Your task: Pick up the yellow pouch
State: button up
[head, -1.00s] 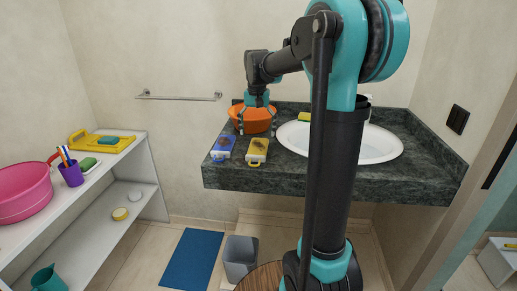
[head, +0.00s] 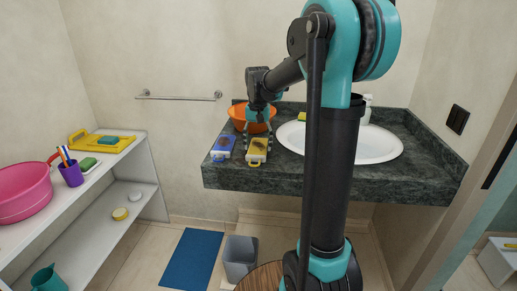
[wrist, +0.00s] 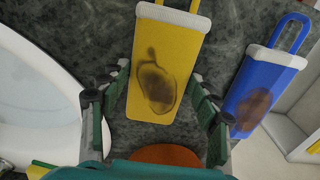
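The yellow pouch (head: 257,146) lies flat on the dark stone counter, with a white band and a yellow loop handle at its front end. In the wrist view the yellow pouch (wrist: 164,70) shows a brown patch on its face. My gripper (head: 257,132) is at the pouch's back end. In the wrist view my gripper (wrist: 160,88) is open, with one finger on each side of the pouch's lower part. I cannot tell whether the fingers touch it.
A blue pouch (head: 222,148) lies close on the left. An orange bowl (head: 240,113) stands behind my gripper. The white sink (head: 378,146) is on the right. The dark counter (head: 290,177) is bare along its front edge. A shelf with a pink basin (head: 22,192) stands far left.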

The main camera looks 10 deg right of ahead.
jog(key=c, duration=0.4)
